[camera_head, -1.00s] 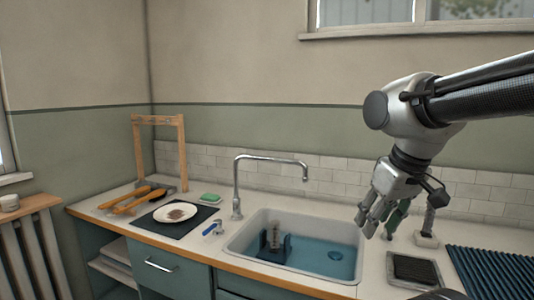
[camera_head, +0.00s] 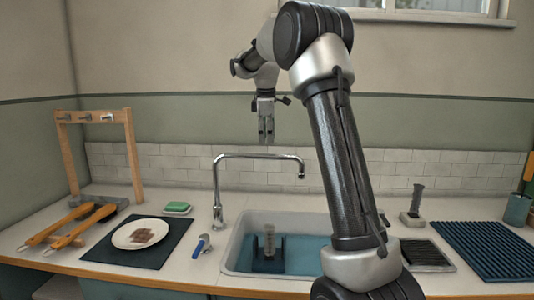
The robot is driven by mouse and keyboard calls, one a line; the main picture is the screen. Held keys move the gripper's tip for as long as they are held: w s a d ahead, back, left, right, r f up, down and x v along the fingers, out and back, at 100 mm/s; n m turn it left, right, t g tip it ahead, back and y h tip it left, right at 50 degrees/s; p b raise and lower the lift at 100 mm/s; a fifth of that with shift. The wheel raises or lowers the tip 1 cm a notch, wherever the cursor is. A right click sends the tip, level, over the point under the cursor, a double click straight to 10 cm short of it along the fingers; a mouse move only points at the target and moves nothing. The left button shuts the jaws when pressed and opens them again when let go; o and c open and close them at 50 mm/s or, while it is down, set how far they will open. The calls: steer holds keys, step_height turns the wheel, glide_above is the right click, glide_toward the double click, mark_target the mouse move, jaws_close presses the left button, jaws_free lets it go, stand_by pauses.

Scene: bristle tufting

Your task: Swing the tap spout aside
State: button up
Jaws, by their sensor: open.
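The chrome tap (camera_head: 217,195) rises from the counter at the left rear corner of the sink. Its spout (camera_head: 262,156) arches to the right, and its tip hangs over the basin. My gripper (camera_head: 266,140) points down, open and empty, and appears just above or behind the middle of the spout. I cannot tell whether it touches the spout. The sink (camera_head: 233,252) holds a dark blue holder (camera_head: 262,262) with a grey upright piece in it. My arm hides the sink's right part.
Left of the tap are a blue-handled tool (camera_head: 201,245), a green sponge (camera_head: 177,207), a plate (camera_head: 140,233) on a dark mat, orange-handled tools (camera_head: 70,225) and a wooden frame (camera_head: 130,150). On the right are a ribbed blue mat (camera_head: 485,245) and a small stand (camera_head: 413,205).

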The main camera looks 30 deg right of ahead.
steer(key=f, duration=0.4)
steer(key=w+f, duration=0.1)
steer(key=f, duration=0.2)
steer(key=shift+d, duration=0.35)
steer(key=shift+r, duration=0.1)
jaws_close()
